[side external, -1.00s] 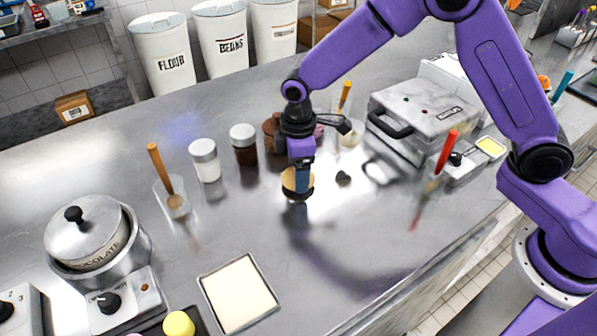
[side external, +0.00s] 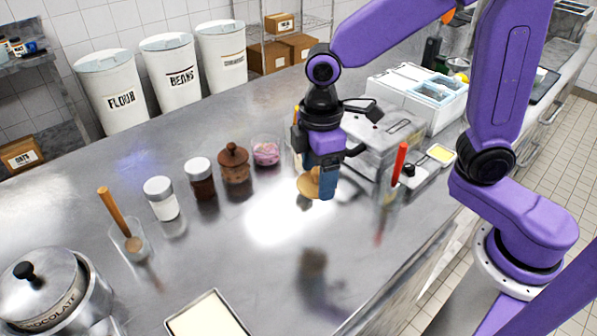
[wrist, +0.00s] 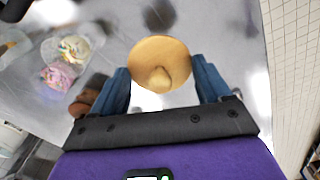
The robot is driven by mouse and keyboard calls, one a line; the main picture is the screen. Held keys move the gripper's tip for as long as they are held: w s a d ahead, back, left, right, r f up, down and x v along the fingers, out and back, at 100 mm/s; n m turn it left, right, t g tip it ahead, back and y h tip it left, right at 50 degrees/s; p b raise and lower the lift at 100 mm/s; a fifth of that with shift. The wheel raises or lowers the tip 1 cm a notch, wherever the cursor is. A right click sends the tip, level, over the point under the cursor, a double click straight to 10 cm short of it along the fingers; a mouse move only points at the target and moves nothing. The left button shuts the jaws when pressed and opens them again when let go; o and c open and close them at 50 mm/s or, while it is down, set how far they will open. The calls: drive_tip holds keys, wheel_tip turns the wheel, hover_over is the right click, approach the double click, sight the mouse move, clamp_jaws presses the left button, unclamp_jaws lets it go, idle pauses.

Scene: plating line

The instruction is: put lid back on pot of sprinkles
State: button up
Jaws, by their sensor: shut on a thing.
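My gripper (side external: 318,180) is shut on a round tan wooden lid (side external: 309,184) and holds it above the counter. In the wrist view the lid (wrist: 160,60) sits between the blue fingertips (wrist: 165,82), with its knob facing the camera. The clear glass pot of sprinkles (side external: 266,153) stands open on the counter, left of and behind my gripper in the side view. Pink contents show in it. In the wrist view the pot (wrist: 60,75) is at the left, apart from the lid.
A brown pot with a wooden lid (side external: 234,165) stands close left of the sprinkles, then a dark jar (side external: 201,180) and a white jar (side external: 161,199) with pale caps. A grey appliance (side external: 375,140) is right of my gripper.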

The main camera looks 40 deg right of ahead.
drive_tip(key=shift+s+d+r, duration=0.15)
drive_tip(key=shift+s+r, duration=0.05)
drive_tip(key=shift+r, duration=0.05)
drive_tip(key=w+d, duration=0.3)
drive_tip(key=w, duration=0.9)
drive_tip(key=w+d, duration=0.3)
drive_tip(key=w, duration=1)
drive_tip(key=shift+a+f, duration=0.2)
drive_tip(key=shift+f, duration=3.05)
drive_tip(key=shift+f, duration=0.15)
drive_tip(key=o, duration=1)
